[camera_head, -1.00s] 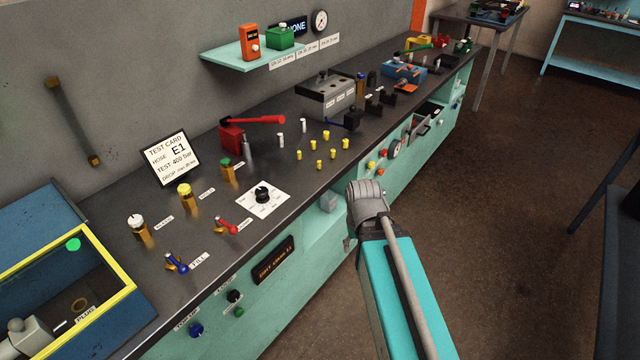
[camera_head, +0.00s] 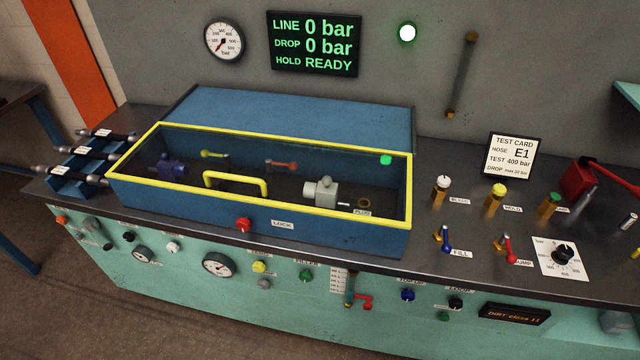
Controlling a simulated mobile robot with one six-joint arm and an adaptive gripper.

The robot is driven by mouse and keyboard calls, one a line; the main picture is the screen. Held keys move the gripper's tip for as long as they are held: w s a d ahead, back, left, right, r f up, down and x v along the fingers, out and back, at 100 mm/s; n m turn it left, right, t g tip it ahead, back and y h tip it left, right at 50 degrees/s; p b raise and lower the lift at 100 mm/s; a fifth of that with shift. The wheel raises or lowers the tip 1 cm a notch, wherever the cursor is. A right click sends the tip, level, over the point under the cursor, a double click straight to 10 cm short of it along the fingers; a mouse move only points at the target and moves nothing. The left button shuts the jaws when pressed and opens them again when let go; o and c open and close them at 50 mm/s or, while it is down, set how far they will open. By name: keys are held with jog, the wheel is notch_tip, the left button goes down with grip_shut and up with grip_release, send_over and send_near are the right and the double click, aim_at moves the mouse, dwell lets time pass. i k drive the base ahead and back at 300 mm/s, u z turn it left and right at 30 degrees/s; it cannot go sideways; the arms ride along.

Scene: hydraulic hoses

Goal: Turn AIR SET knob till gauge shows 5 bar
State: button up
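No label reading AIR SET is legible, so I cannot tell which knob it is. On the green front panel a small gauge (camera_head: 142,254) is at the left and a larger gauge (camera_head: 218,264) is right of it; their readings are too small to tell. Knobs near them are a black knob (camera_head: 128,236), a white knob (camera_head: 173,247) and a yellow knob (camera_head: 259,267). A black knob on a white dial card (camera_head: 563,254) is on the bench top at the right. My gripper is not in view.
A blue test box with a yellow-rimmed lid (camera_head: 128,161) stands on the bench. A wall display (camera_head: 314,44) reads LINE 0 bar, DROP 0 bar, HOLD READY, beside a wall gauge (camera_head: 224,41). Several valves (camera_head: 440,188) stand at the right. Floor is free at the lower left.

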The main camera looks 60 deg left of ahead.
aim_at(129, 237)
jog(key=u, duration=3.35)
jog(key=i, duration=0.45)
jog(key=u, duration=0.55)
